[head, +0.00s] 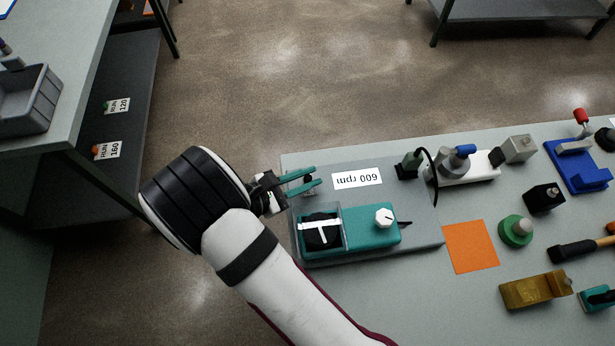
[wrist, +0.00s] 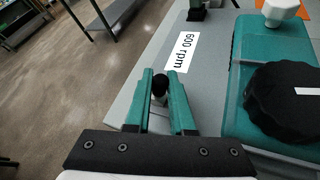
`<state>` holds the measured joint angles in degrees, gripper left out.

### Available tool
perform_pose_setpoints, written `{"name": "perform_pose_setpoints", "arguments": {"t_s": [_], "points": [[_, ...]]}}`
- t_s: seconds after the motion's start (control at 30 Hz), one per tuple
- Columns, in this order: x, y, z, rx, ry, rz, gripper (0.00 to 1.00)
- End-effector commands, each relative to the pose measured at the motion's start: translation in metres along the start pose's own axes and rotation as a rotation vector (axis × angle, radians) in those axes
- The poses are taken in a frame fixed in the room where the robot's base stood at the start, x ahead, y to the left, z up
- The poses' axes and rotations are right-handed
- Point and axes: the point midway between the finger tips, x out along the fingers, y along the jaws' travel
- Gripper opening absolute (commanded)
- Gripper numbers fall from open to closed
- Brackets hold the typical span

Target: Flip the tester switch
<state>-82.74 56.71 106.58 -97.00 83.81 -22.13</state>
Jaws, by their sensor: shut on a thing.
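The teal tester (head: 362,236) sits on a grey plate, with a black disc (head: 322,231) under a clear cover and a white knob (head: 384,217). In the wrist view the tester (wrist: 236,105) is at the right. A small switch with a black tip (wrist: 160,84) stands beside it on the plate, and its dark tip (head: 309,179) shows in the head view. My gripper (head: 315,176) has teal fingers at the plate's left end. In the wrist view my gripper (wrist: 162,76) has one finger on each side of the switch, shut on it. The switch's base is partly hidden.
A "600 rpm" label (head: 357,179) lies on the plate behind the tester. To the right are an orange square (head: 471,246), a green round piece (head: 515,231), a brass block (head: 536,289) and a blue device (head: 578,166). Open floor lies left of the table.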

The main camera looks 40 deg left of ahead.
Motion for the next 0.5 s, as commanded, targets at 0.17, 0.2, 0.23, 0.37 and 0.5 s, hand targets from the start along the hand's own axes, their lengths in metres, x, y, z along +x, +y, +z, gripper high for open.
{"name": "perform_pose_setpoints", "arguments": {"t_s": [0.17, 0.2, 0.23, 0.37, 0.5], "points": [[0.002, 0.006, 0.001, -0.106, 0.042, -0.068, 0.00], [0.003, 0.007, 0.001, -0.135, 0.053, -0.085, 0.00], [0.003, 0.008, 0.001, -0.157, 0.062, -0.099, 0.00], [0.005, 0.013, 0.001, -0.254, 0.099, -0.156, 0.00], [0.007, 0.017, 0.000, -0.354, 0.136, -0.215, 0.00]]}}
